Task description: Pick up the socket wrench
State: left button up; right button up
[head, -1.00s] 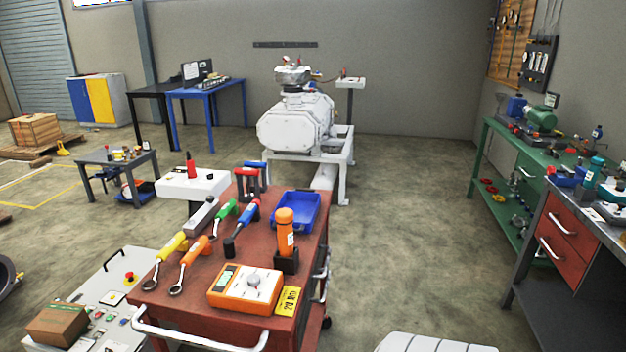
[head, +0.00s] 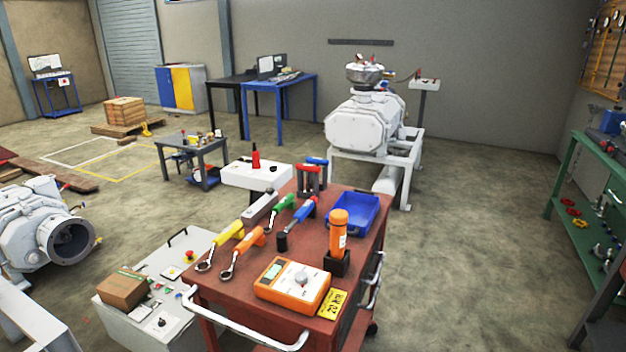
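A blue-handled tool (head: 301,214) with a dark cylindrical end lies on the red cart (head: 228,290) and looks like the socket wrench. Beside it to the left lie a green-handled tool (head: 284,203), an orange-handled wrench (head: 249,240) and a yellow-handled wrench (head: 229,234) with ring-like metal ends. Neither of my grippers is in view.
The cart also bears an orange meter (head: 293,285), an orange cylinder in a black holder (head: 338,232), a blue tray (head: 354,213) and a yellow tag (head: 331,304). A control box (head: 160,318) stands left of the cart.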

aim_at(308, 168)
jog(key=i+l, duration=0.35)
jog(key=i+l+u, duration=0.1)
jog(key=i+l, duration=0.25)
jog(key=l, duration=0.25)
jog(key=i+l, duration=0.3)
jog(key=l, duration=0.15)
